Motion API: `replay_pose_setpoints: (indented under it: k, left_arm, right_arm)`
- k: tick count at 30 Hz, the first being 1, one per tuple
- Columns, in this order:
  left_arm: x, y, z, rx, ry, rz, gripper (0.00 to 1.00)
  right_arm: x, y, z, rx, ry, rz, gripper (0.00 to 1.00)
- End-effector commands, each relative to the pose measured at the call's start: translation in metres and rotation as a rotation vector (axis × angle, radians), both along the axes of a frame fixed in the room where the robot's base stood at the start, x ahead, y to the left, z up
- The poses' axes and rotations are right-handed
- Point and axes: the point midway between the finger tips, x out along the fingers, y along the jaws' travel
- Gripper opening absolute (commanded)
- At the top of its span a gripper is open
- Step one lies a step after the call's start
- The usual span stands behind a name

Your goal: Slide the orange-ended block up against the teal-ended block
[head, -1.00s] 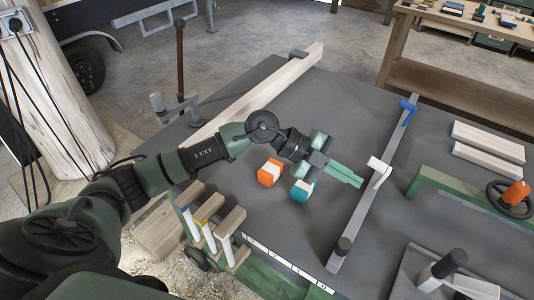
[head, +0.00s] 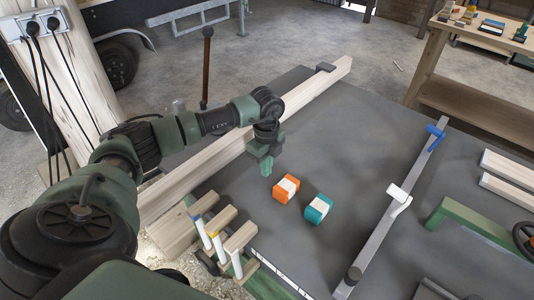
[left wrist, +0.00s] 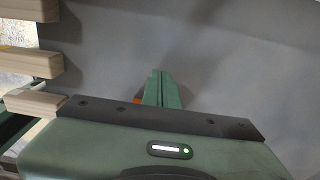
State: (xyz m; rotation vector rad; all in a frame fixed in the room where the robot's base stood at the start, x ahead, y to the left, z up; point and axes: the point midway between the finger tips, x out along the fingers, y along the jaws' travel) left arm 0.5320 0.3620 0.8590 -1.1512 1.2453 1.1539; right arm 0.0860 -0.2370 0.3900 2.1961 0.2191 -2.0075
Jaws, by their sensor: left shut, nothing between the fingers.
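The orange-ended block (head: 286,189), with a white middle, lies on the dark grey table (head: 335,140). The teal-ended block (head: 318,209), also white in the middle, lies just right and nearer, with a small gap of table between them. My left gripper (head: 265,168) is shut and empty, pointing down on the upper-left side of the orange-ended block. It looks apart from the block; I cannot tell whether the tips touch the table. In the left wrist view the closed fingers (left wrist: 161,88) show, with a sliver of orange beside them. My right gripper is out of view.
A long pale beam (head: 310,90) runs behind my left arm. A grey bar with a white clamp (head: 398,194) crosses the table to the right. The table beyond the blocks is clear.

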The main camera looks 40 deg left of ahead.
Motion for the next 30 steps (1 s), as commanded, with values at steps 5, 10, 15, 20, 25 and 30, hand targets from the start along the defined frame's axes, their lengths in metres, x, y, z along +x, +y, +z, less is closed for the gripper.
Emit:
replay_pose_setpoints:
  k: [5, 10, 15, 20, 25, 30]
  left_arm:
    - [-0.001, -0.020, -0.009, -0.003, -0.002, -0.006, 0.00]
    - [-0.003, -0.036, -0.011, -0.001, -0.001, -0.003, 0.00]
    - [-0.003, -0.040, -0.012, -0.001, -0.001, -0.002, 0.00]
    - [-0.003, -0.040, -0.013, -0.001, -0.001, -0.002, 0.00]
    - [-0.004, -0.047, -0.012, -0.002, -0.001, -0.005, 0.00]
    - [-0.006, -0.083, -0.011, -0.005, 0.000, -0.008, 0.00]
  right_arm:
    - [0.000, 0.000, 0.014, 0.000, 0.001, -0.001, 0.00]
    - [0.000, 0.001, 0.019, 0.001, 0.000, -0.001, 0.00]
    - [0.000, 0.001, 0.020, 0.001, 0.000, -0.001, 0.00]
    - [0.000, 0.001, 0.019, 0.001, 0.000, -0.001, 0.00]
    - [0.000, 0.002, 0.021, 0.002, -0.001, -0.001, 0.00]
    - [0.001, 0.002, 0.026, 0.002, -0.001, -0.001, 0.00]
